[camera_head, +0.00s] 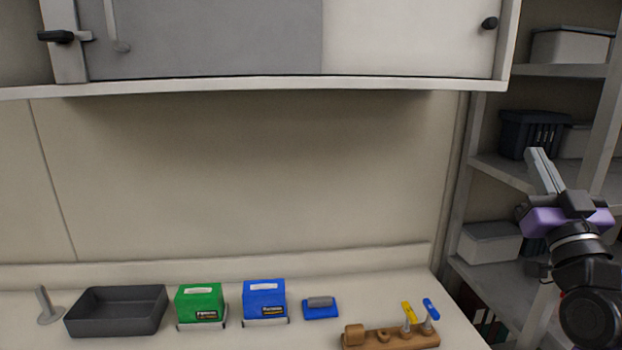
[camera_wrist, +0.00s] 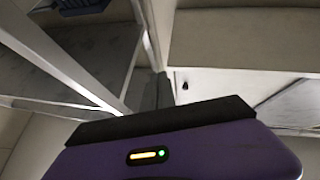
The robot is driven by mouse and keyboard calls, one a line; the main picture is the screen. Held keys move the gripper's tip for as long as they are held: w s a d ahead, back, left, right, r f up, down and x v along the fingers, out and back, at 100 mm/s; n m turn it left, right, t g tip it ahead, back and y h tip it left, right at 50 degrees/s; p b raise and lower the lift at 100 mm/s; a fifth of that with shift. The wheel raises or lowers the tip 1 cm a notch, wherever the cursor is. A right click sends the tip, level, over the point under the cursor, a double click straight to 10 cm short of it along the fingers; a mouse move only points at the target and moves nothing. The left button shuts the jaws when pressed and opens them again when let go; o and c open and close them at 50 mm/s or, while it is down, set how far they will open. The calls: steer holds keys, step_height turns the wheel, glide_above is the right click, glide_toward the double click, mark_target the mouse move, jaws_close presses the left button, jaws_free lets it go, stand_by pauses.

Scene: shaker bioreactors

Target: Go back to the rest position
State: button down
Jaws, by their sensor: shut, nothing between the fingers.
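My gripper (camera_head: 538,160) is raised at the right side of the head view, in front of the shelving unit, with its grey fingers pointing up and to the left. The fingers are together and nothing is between them. My purple wrist body sits below the fingers. In the wrist view the purple casing with a small lit indicator fills the bottom, and the dark fingers (camera_wrist: 165,90) rise from behind it. My gripper is apart from the bench and everything on it.
The bench (camera_head: 240,335) holds a dark tray (camera_head: 115,328), a green box (camera_head: 200,303), a blue box (camera_head: 265,300), a blue block (camera_head: 321,310) and a wooden rack (camera_head: 390,340). A wall cabinet (camera_head: 210,40) hangs above. Shelves (camera_head: 515,172) stand close behind my arm.

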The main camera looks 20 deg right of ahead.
steer(key=s+a+f+g+y, duration=0.15)
steer(key=s+a+f, duration=0.25)
steer(key=a+f, duration=0.65)
steer(key=s+a+f+y, duration=0.2)
steer(key=s+a+f, duration=0.2)
steer(key=a+f, duration=0.65)
steer(key=s+a+f+n+g+y, duration=0.2)
steer(key=s+a+f+y, duration=0.2)
steer(key=s+a+f, duration=0.2)
steer(key=s+a+f+n+g+y, duration=0.3)
steer(key=s+a+f, duration=0.4)
steer(key=s, duration=0.8)
step_height(320, 180, down, 4)
steer(key=shift+s+r+y, duration=0.15)
steer(key=shift+r+y, duration=0.1)
steer(key=shift+y, duration=0.5)
steer(key=shift+a, duration=0.1)
